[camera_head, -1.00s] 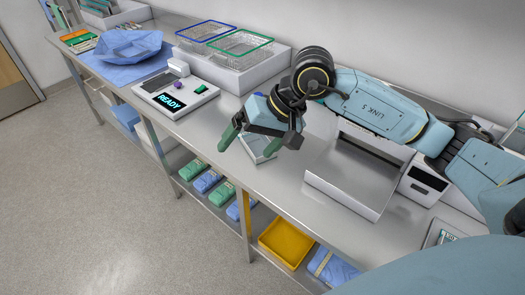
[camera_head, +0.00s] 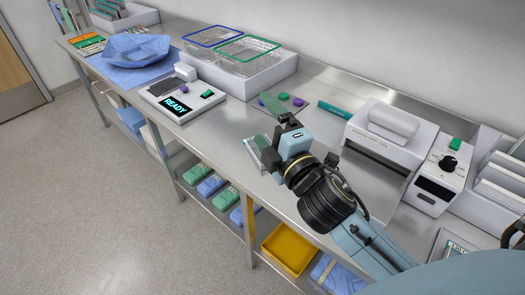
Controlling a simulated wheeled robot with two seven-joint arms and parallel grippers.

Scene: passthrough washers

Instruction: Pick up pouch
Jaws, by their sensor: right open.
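The pouch (camera_head: 256,153) appears to be the small, pale, flat item with green parts on the steel counter, near its front edge. My right gripper (camera_head: 268,132) is above and beside it, with its arm coming in from the lower right. The jaws are open. One green finger points up and left, and the gripper body hides the right part of the pouch. I cannot tell whether a finger touches it. My left gripper is not in view.
A white device reading READY (camera_head: 180,97) stands left on the counter (camera_head: 225,122). Wire baskets (camera_head: 248,57) stand behind. A white roller machine (camera_head: 385,140) and a control box with a dial (camera_head: 440,178) are on the right. A yellow bin (camera_head: 290,247) sits on the lower shelf.

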